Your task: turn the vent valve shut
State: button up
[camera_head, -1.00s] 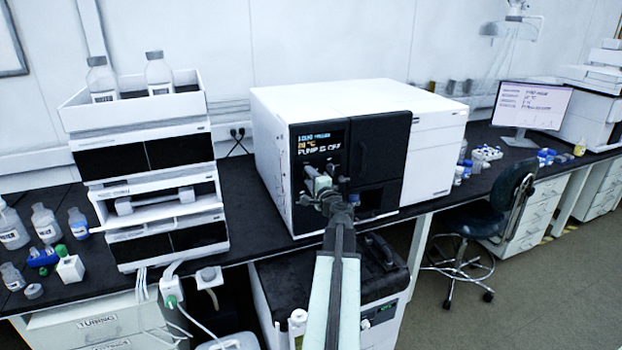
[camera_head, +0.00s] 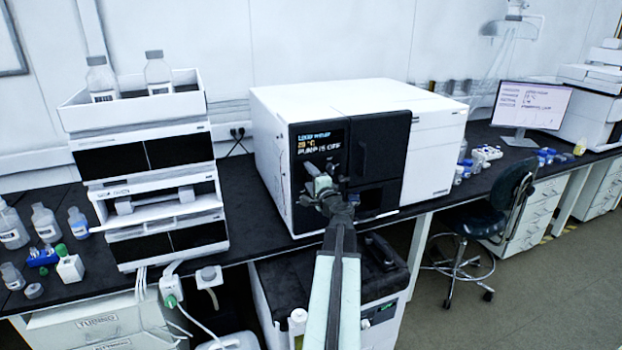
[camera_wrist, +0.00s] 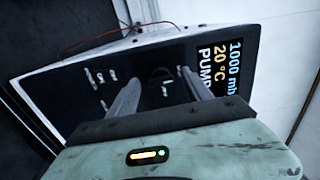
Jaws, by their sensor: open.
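The white instrument (camera_head: 440,150) with a black front panel (camera_head: 300,205) stands on the dark bench in the head view. My gripper (camera_head: 309,166) is in front of this panel, below its lit display, and hides part of it. In the wrist view, my gripper (camera_wrist: 160,86) is open, its two grey fingers pointing at the panel (camera_wrist: 55,95). A dark round shape (camera_wrist: 160,74), probably the vent valve knob, shows between the fingers. I cannot tell whether the fingers touch it or which way it is turned. In the head view I cannot make out the valve.
The display (camera_head: 318,142) reads 20 °C and a pump-off line; the wrist view shows 1000 mb. A stack of white modules (camera_head: 150,160) with bottles on top stands at left. A stool (camera_head: 490,215) and a monitor (camera_head: 532,105) are at right.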

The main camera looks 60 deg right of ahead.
jog(key=v, duration=0.7)
jog(key=shift+s+a, duration=0.2)
jog(key=shift+a, duration=0.05)
